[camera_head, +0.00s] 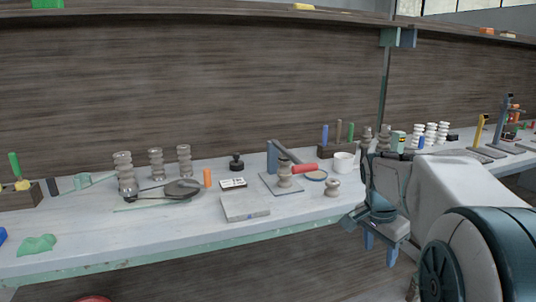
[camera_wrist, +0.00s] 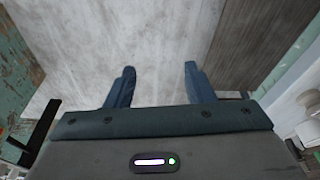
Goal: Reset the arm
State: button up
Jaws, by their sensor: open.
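My gripper (camera_head: 379,246) hangs at the right in the head view, just off the front edge of the workbench (camera_head: 90,245), with its blue fingers pointing down. In the wrist view my gripper (camera_wrist: 158,85) shows two blue fingers spread well apart. Nothing is between them. Below them is bare grey floor (camera_wrist: 150,40). My arm is folded at the right of the head view and hides part of the bench behind it.
On the bench stand several grey ribbed pieces (camera_head: 125,174), a dark round plate (camera_head: 183,189), a grey slab (camera_head: 245,207), a white cup (camera_head: 343,162) and a red-handled tool (camera_head: 304,169). The front strip of the bench is mostly clear.

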jog(key=s+a+r+n+y+p, duration=0.1)
jog(key=s+a+r+n+p, duration=0.1)
jog(key=s+a+n+p, duration=0.3)
jog(key=s+a+r+n+t+y+p, duration=0.1)
jog(key=s+a+r+n+p, duration=0.2)
jog(key=s, duration=1)
jog(key=a+n+p, duration=0.2)
jog(key=n, duration=0.2)
jog(key=shift+s+r, duration=0.2)
